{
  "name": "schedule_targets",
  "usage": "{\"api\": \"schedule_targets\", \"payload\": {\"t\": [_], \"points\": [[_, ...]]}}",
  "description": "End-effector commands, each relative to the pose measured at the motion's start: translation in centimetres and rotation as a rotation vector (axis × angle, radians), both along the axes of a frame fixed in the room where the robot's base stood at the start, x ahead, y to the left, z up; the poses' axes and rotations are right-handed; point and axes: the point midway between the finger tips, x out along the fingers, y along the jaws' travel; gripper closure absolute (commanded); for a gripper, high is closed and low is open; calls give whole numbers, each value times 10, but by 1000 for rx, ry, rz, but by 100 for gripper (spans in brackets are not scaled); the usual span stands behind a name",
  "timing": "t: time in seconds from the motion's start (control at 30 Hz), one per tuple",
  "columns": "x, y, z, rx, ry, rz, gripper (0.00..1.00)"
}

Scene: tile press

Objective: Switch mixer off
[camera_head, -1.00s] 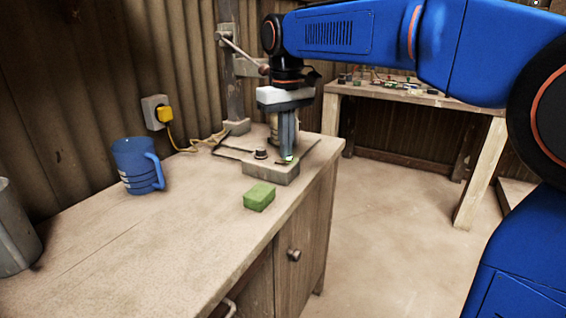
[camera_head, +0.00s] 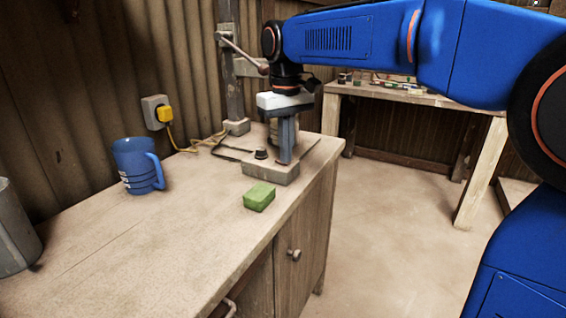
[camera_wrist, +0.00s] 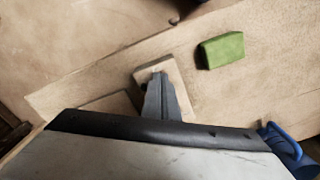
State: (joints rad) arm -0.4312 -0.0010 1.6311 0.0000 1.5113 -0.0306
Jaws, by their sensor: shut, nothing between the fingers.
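The mixer is a grey base box (camera_head: 266,174) with a black knob (camera_head: 261,154) on top, near the right end of the workbench. My gripper (camera_head: 285,161) points straight down with its fingers shut and empty, its tips at the top of the base box, right of the knob. The fingers hide that part of the box, and no lit green spot shows there. In the wrist view the shut fingertips (camera_wrist: 159,76) lie over the pale base box (camera_wrist: 178,82). The mixer's back part is partly hidden behind my gripper.
A green block (camera_head: 259,197) lies on the workbench (camera_head: 130,245) in front of the mixer. A blue mug (camera_head: 136,165) stands left. A lever press (camera_head: 234,80) stands behind. A yellow plug (camera_head: 164,114) sits in the wall socket. The bench's left middle is clear.

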Motion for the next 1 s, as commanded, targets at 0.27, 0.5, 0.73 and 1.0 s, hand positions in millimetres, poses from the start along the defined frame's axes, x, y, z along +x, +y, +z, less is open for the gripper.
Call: {"api": "schedule_targets", "payload": {"t": [0.27,0.5,0.73,1.0], "points": [[0,0,0,0,1,0,100],[0,0,16,0,0,0,100],[0,0,31,0,-1,0,100],[0,0,48,0,0,0,100]]}}
